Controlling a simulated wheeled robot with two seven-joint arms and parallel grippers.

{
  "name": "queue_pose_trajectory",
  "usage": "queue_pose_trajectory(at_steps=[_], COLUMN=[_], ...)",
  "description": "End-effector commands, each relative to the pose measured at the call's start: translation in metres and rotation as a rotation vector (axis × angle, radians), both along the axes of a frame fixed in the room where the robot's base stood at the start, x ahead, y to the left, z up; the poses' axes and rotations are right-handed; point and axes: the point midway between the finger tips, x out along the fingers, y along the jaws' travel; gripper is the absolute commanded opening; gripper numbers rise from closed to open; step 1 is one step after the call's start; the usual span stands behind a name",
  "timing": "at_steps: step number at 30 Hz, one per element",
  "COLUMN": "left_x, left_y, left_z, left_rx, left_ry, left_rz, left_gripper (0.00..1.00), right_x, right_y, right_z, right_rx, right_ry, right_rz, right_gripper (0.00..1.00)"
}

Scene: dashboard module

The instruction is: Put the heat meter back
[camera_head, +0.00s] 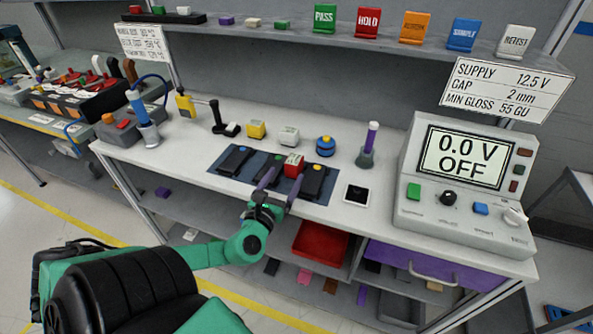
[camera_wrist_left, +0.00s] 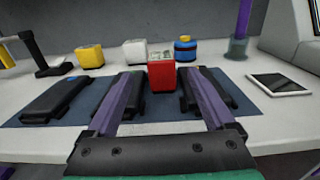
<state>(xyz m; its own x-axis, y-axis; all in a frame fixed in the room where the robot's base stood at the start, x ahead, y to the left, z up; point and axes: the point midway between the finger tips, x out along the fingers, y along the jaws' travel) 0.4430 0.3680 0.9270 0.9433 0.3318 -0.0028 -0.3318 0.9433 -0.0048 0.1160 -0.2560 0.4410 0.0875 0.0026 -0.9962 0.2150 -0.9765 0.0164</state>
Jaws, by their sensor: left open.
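A small red block-shaped meter (camera_head: 293,165) with a pale printed top stands at the dark blue mat (camera_head: 224,174); its label is too small to read, so I cannot confirm it is the heat meter. In the left wrist view the red meter (camera_wrist_left: 161,78) is upright between the purple fingers, near their tips. My left gripper (camera_head: 287,173) is open around it; contact cannot be told. It also shows in the left wrist view (camera_wrist_left: 161,74). A yellow block (camera_head: 256,129) and a white block (camera_head: 289,136) stand behind the mat. My right gripper is out of view.
Black slabs (camera_head: 235,160) lie on the mat. Behind it stands a blue round pot (camera_head: 325,146); a purple-topped stand (camera_head: 369,145) is farther right. A black-and-white pad (camera_head: 357,195) and the supply unit (camera_head: 464,185) are to the right. A shelf (camera_head: 350,37) runs above.

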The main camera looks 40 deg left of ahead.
Motion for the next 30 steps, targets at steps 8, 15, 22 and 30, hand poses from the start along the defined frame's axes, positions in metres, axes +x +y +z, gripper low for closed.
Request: queue_pose_trajectory(at_steps=[8,15,22,30], left_x=[0.051,0.081,0.105,0.104], left_y=[0.017,0.028,0.036,0.035], left_z=[0.001,0.004,0.000,0.000], left_rx=[0.001,0.002,0.001,0.001], left_ry=[-0.001,-0.002,0.003,0.003], left_rz=[-0.001,0.000,-0.004,-0.004], left_gripper=[0.88,0.88,0.88,0.49], right_x=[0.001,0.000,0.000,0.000], right_y=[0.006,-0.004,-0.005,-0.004], right_z=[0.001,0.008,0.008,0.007], right_rx=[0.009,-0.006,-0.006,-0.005], right_ry=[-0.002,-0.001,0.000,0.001], right_rz=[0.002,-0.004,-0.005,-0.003], right_gripper=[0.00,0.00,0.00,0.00])
